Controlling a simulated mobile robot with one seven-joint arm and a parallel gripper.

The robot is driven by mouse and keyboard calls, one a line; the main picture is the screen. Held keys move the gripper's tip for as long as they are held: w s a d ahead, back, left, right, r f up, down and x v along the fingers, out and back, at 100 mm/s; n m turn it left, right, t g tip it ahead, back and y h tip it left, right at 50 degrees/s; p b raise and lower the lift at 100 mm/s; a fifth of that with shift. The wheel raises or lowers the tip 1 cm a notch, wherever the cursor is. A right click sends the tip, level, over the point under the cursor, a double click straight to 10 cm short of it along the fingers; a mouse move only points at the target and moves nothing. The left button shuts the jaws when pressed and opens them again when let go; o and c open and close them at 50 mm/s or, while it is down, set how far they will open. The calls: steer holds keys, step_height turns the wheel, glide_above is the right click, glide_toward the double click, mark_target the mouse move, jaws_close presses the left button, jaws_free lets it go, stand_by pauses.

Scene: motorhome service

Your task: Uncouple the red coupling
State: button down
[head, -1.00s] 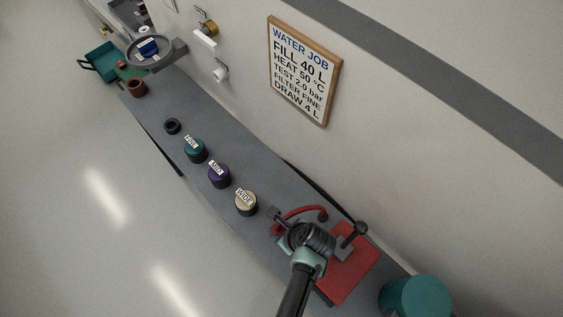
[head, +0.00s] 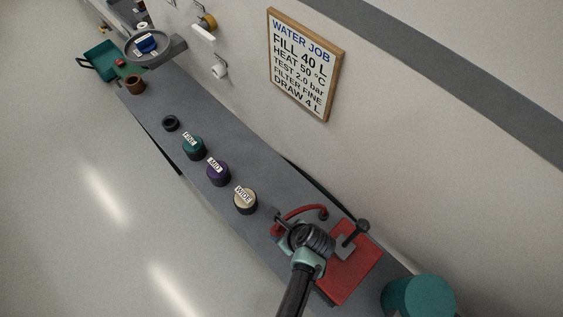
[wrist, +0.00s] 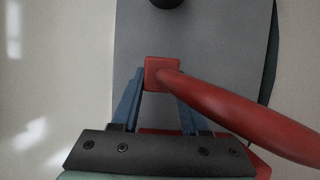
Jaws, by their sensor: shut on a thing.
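The red coupling (wrist: 160,72) is a small red block on the end of a thick red hose (wrist: 240,120). My gripper (wrist: 158,92) has its two blue fingers on either side of the block and is shut on it. In the head view my gripper (head: 284,228) reaches over the bench beside the curved red hose (head: 300,209). My gripper and arm hide most of the coupling there. I cannot tell whether the coupling is still joined to anything.
A red base with a black lever (head: 361,226) is to the right. Caps marked WIDE (head: 245,203), MID (head: 218,175) and FINE (head: 193,150) line the grey bench. A teal container (head: 420,295) is at lower right. The wall runs behind the bench.

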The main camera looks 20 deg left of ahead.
steer(key=shift+f+b, duration=0.5)
steer(key=shift+f, duration=0.2)
steer(key=shift+c, duration=1.7)
jaws_free()
